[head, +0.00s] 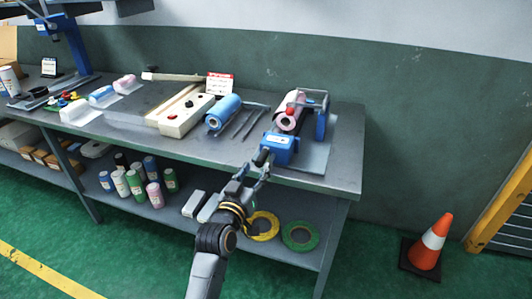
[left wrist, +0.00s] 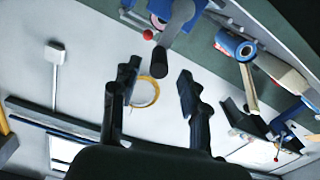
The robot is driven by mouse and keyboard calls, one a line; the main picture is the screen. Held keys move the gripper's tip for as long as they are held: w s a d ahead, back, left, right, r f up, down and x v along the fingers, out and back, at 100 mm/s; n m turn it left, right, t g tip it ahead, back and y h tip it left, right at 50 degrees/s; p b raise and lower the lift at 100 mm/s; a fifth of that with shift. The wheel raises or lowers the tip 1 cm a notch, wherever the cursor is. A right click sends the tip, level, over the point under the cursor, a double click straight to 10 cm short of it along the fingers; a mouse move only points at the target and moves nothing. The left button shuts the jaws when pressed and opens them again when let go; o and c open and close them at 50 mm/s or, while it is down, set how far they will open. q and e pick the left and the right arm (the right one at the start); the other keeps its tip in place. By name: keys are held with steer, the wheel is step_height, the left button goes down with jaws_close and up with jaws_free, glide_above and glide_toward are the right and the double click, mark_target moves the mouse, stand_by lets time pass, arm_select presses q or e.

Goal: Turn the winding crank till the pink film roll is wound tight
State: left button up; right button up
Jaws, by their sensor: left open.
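The pink film roll (head: 288,119) sits in a blue winding stand (head: 281,147) at the right end of the bench. A red knob (head: 292,111) shows by the roll. The crank's black handle (head: 262,157) sticks out at the stand's front. In the left wrist view, the black handle (left wrist: 161,65) hangs from a grey crank arm (left wrist: 178,20). My left gripper (head: 257,170) is open at the handle; its fingers (left wrist: 158,88) stand apart either side of the handle's line. I cannot tell whether they touch it. How tight the film is cannot be told. My right gripper is out of view.
A blue roll (head: 223,112), thin grey rods and a cream box (head: 187,114) lie left of the stand. The shelf below holds several bottles (head: 135,182) and a green tape ring (head: 299,236). An orange cone (head: 432,242) stands on the floor at right.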

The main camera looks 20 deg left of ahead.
mark_target(265, 154)
arm_select(q)
steer(key=w, duration=0.8)
steer(key=shift+w+d, duration=0.2)
steer(key=shift+w, duration=0.05)
steer(key=shift+c, duration=0.5)
jaws_close()
